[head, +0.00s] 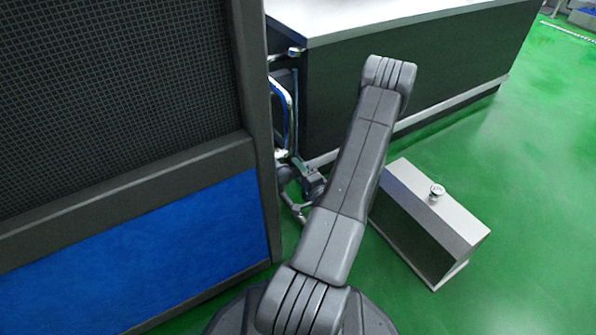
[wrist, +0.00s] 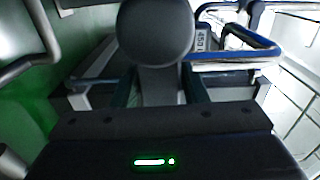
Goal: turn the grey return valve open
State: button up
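In the wrist view, a dark grey round knob-like part (wrist: 155,32) on a short stem stands right ahead of my gripper (wrist: 163,92). I cannot tell for certain that it is the grey return valve. The stem lies between two dark finger-like edges, and whether they touch it is unclear. My gripper's black body with a green light fills the bottom of that view. In the head view, my arm reaches up and bends over, hiding most of what lies beyond it. Small grey fittings (head: 312,184) show just left of my arm; I cannot tell which are mine.
A tall cabinet with a mesh and blue panel (head: 150,250) stands close on the left. A long counter (head: 400,22) is behind. A low white-topped box with a knob (head: 408,188) stands right. A blue-and-chrome frame (wrist: 235,55) lies beyond my gripper. Green floor is clear at right.

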jog(key=shift+o, duration=1.4)
jog(key=shift+s, duration=0.1)
jog(key=p+v, duration=0.3)
jog(key=v, duration=1)
jog(key=shift+s+d, duration=0.25)
jog(key=shift+w, duration=0.1)
jog(key=b+x, duration=0.3)
jog(key=x, duration=1)
jog(key=shift+w+a, duration=0.25)
